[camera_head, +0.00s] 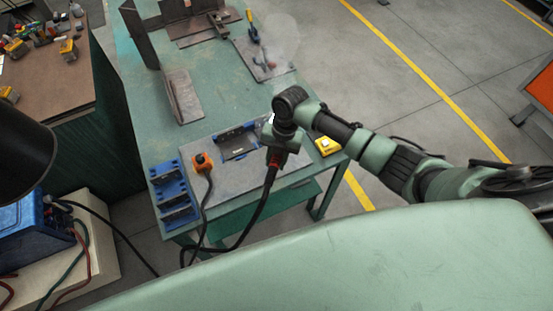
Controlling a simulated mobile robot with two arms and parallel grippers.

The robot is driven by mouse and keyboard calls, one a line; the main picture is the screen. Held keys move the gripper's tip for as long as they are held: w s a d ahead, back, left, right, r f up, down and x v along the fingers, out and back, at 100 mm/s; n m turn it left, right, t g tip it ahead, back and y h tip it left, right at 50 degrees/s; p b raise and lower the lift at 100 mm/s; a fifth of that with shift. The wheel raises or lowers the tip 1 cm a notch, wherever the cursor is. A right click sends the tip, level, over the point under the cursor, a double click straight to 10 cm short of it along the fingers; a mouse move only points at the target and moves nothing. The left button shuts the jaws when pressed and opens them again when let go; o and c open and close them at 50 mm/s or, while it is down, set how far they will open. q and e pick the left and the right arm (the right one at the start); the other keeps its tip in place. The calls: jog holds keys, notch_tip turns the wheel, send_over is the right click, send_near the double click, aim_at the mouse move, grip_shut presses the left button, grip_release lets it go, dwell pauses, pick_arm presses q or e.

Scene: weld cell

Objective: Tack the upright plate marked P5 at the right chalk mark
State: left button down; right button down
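No P5 marking or chalk mark is legible at this size, so I cannot tell which plate is P5. A dark upright plate (140,36) stands at the far left of the green table (222,92). A brownish plate (183,97) sits nearer, left of centre. My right gripper (276,158) points down over the near right part of the table, beside a blue-edged holder (236,141). A red fitting with a black cable (259,204) shows at it. Its fingertips are hidden, so I cannot tell whether it is shut. My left gripper is not in view.
An orange-topped piece (203,162) with a cable stands near a blue rack (173,190). A yellow box (327,146) is at the right edge. More plates (196,25) and a yellow-handled tool (252,28) lie at the back. The blue machine (32,240) is lower left.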

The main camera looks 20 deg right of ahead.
aim_at(278, 163)
jog(key=shift+a, duration=0.5)
dwell(0.8)
jog(key=shift+r, duration=0.1)
jog(key=s+r+p, duration=0.1)
jog(key=r+p, duration=0.1)
jog(key=p, duration=0.1)
jog(key=shift+s, duration=0.15)
jog(key=shift+s+d+r, duration=0.15)
jog(key=shift+s+r, duration=0.35)
jog(key=shift+s, duration=0.25)
jog(key=shift+s+r, duration=0.35)
jog(key=shift+w+r, duration=0.1)
jog(key=shift+r, duration=0.55)
jog(key=shift+a+v, duration=0.2)
jog(key=shift+v, duration=0.9)
jog(key=shift+a+v, duration=0.25)
jog(key=shift+v, duration=0.9)
jog(key=shift+s+r, duration=0.15)
jog(key=shift+s, duration=0.1)
